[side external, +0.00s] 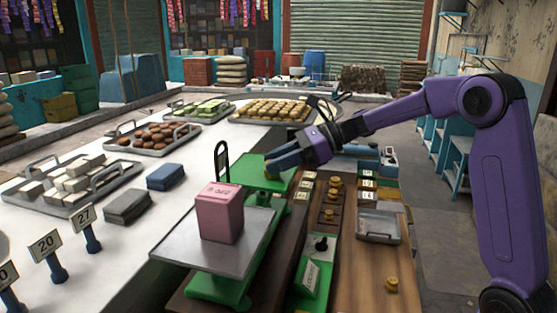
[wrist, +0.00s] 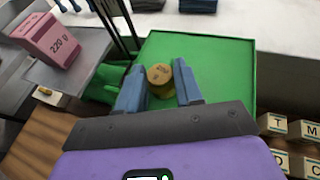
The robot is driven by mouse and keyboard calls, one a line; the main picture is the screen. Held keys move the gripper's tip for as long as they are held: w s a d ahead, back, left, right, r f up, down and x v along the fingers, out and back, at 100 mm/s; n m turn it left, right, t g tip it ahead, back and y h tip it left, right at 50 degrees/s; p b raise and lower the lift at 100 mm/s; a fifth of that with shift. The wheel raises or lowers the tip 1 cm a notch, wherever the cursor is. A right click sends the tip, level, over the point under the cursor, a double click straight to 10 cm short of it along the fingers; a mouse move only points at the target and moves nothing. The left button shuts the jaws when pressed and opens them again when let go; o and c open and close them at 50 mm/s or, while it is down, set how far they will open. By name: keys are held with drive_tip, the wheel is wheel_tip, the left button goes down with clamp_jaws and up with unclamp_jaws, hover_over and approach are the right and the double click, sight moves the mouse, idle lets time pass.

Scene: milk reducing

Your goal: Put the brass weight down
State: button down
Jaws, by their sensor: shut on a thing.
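My gripper (wrist: 158,87) has its blue fingers on either side of a brass weight (wrist: 160,74) and is shut on it. The weight is over the green pan (wrist: 210,60) of the scale; I cannot tell whether it touches the pan. In the side view my gripper (side external: 268,166) is low at the green pan (side external: 262,193), and its fingers mostly hide the weight. A pink block (side external: 220,212) marked 220 g stands on the scale's grey metal plate (side external: 178,250); the block (wrist: 54,40) also shows at upper left in the wrist view.
Several other brass weights (side external: 329,214) stand on a wooden rack right of the scale, and one (side external: 392,284) stands alone near the front. A grey tray (side external: 378,226) lies beside the rack. A thin black upright frame (side external: 221,160) rises close left of my gripper.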

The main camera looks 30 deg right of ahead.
drive_tip(key=c, duration=0.7)
unclamp_jaws()
drive_tip(key=shift+c, duration=0.2)
